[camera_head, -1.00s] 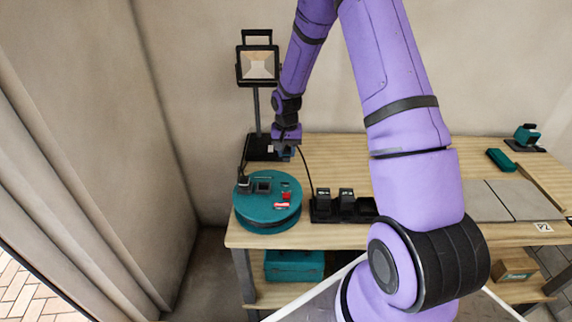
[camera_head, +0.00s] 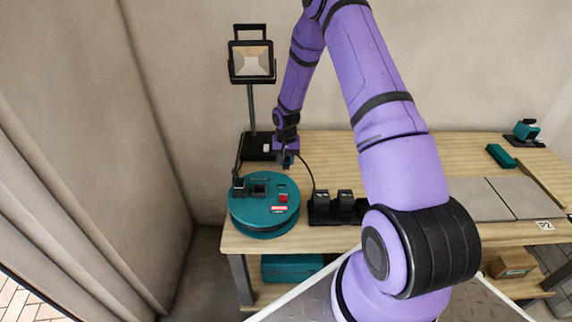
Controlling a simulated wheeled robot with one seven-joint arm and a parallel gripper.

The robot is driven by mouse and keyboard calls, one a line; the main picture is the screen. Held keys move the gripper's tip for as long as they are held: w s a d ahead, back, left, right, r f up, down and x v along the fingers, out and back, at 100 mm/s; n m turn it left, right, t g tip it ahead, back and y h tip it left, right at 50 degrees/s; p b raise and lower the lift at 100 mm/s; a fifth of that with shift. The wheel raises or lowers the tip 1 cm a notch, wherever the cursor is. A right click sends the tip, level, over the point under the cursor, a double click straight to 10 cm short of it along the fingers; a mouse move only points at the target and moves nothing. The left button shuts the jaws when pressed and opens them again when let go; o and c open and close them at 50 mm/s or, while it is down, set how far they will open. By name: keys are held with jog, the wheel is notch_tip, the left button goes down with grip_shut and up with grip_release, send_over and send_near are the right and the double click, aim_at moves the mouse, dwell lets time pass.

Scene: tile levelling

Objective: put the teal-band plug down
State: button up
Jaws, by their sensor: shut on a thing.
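My gripper (camera_head: 287,160) is at the far side of the bench, above and just behind the teal cable reel (camera_head: 264,221). It is shut on a small dark piece, which I take to be the teal-band plug. The plug is mostly hidden by the jaws and too small for its band to show clearly. A thin black cord runs from the gripper down to the black charger strip (camera_head: 322,217). A black plug (camera_head: 239,187) sits on the left of the reel's top, beside a dark square socket (camera_head: 260,190).
A work lamp (camera_head: 251,62) stands on a black base behind the reel. Grey tiles (camera_head: 524,197), a teal block (camera_head: 500,156) and a teal tool (camera_head: 526,130) are at the right. Bare wooden bench top (camera_head: 335,148) lies right of my gripper. My arm hides part of the bench.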

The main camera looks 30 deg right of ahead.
jog(key=shift+f, duration=1.2)
jog(key=shift+f, duration=0.1)
jog(key=o, duration=1)
